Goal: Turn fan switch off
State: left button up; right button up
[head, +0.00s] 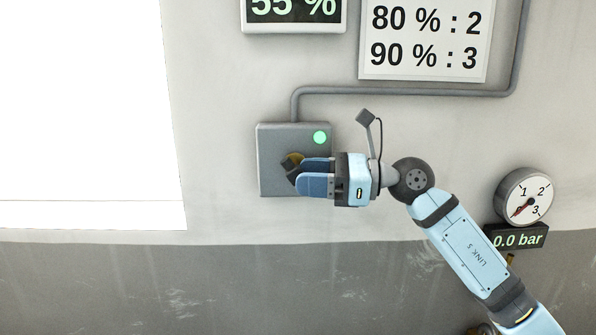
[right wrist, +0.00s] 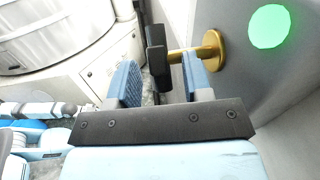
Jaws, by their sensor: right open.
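The fan switch is a grey box (head: 270,150) on the wall with a lit green lamp (head: 320,137). The lamp also shows in the right wrist view (right wrist: 269,26). A brass stem on a round brass base (right wrist: 212,48) sticks out of the box and carries a dark handle (right wrist: 156,50). My right gripper (head: 303,175) is in front of the box's lower part, its blue fingers pointing left. It is open, and the handle shows between its two fingertips in the right wrist view; I cannot tell if they touch it. My left gripper is not in view.
A grey conduit (head: 400,91) runs from the box to the right and up. Above are a display reading 55 % (head: 294,12) and a sign (head: 425,40) reading 80 %: 2, 90 %: 3. A gauge (head: 525,196) and a 0.0 bar display (head: 517,238) are at the right.

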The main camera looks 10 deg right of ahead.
jog(key=shift+x, duration=1.15)
